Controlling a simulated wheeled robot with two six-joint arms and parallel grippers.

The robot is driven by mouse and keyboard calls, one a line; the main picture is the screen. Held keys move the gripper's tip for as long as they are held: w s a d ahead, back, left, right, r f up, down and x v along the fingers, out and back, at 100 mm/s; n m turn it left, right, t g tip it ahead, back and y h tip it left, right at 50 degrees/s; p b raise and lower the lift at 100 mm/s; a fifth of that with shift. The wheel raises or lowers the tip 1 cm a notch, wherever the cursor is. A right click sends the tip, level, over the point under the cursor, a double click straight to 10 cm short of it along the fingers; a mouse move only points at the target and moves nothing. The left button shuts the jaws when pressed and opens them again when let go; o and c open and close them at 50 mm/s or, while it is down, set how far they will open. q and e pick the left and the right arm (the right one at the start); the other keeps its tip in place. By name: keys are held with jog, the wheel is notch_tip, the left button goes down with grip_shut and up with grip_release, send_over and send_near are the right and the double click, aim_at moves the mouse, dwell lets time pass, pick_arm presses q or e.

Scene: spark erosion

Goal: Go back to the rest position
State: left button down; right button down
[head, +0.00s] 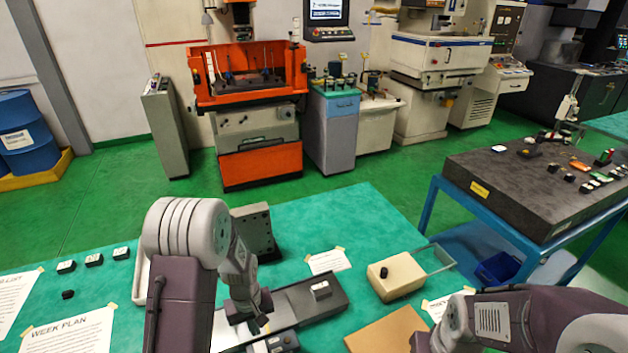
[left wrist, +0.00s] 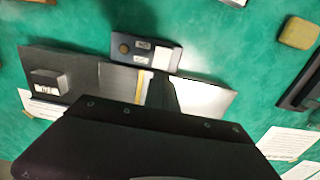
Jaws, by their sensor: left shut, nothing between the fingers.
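My left arm comes in from the lower left in the head view, and its gripper (head: 259,324) points down over the dark fixture plate (head: 318,297) on the green bench. The left gripper is shut and empty. I cannot tell how high it is above the plate. In the left wrist view, my dark gripper body fills the lower middle and hides part of the metal plate below it. My right arm lies across the lower right of the head view; its gripper is not in view.
The green bench top (head: 377,218) holds a beige box (head: 395,276) with a black knob, a grey angle block (head: 255,232), a brown board (head: 386,332), paper sheets (head: 75,332) and small black blocks (head: 94,260). A dark granite table (head: 520,185) stands at right.

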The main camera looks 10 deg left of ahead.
pick_arm(q)
jog(key=d+r+m+t, duration=0.2)
jog(key=d+r, duration=0.1)
jog(key=r, duration=0.6)
jog(key=s+d+r+m, duration=0.1)
jog(key=s+m, duration=0.3)
jog(key=s, duration=0.4)
jog(key=shift+s+d+r+g, duration=0.15)
jog(key=shift+d+r+g, duration=0.05)
jog(key=shift+d+g, duration=0.2)
jog(key=shift+s, duration=0.1)
